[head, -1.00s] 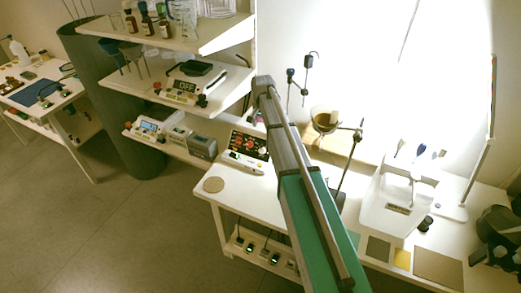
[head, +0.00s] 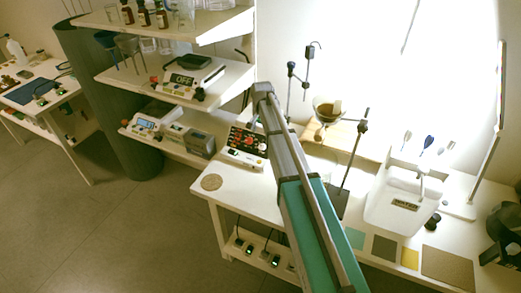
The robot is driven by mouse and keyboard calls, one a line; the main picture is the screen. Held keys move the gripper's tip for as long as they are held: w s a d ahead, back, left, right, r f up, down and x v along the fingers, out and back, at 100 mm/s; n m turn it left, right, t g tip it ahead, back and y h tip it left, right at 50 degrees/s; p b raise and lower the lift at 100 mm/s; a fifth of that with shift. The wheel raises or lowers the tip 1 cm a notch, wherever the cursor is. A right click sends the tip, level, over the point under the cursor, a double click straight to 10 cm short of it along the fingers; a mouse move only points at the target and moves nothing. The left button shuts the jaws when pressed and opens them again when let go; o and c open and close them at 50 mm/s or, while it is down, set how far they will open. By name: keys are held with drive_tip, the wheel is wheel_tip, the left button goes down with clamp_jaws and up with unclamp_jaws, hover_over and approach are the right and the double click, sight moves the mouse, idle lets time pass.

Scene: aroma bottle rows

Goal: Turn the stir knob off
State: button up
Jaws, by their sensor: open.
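A white stirrer-like device (head: 186,79) with a dark top plate and a display reading OFF stands on the middle wall shelf. It has a red knob (head: 154,80) at its left and a black knob (head: 199,94) at its right front. The lettering by the knobs is too small to read, so I cannot tell which is the stir knob. My arm rises from the bottom of the head view and its visible upper end lies right of this shelf. My gripper does not show; no fingertips are visible.
A control box with a black panel and red knobs (head: 247,140) stands on the white bench (head: 225,205), close left of my arm. Bottles (head: 144,14) stand on the top shelf. A stand with a funnel (head: 328,110) and a white water container (head: 398,207) are to the right.

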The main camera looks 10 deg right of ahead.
sight(261, 146)
drive_tip(key=shift+f+b, duration=3.6)
drive_tip(key=shift+f, duration=0.3)
drive_tip(key=c, duration=1)
drive_tip(key=shift+a, duration=0.2)
clamp_jaws()
drive_tip(key=shift+d, duration=0.1)
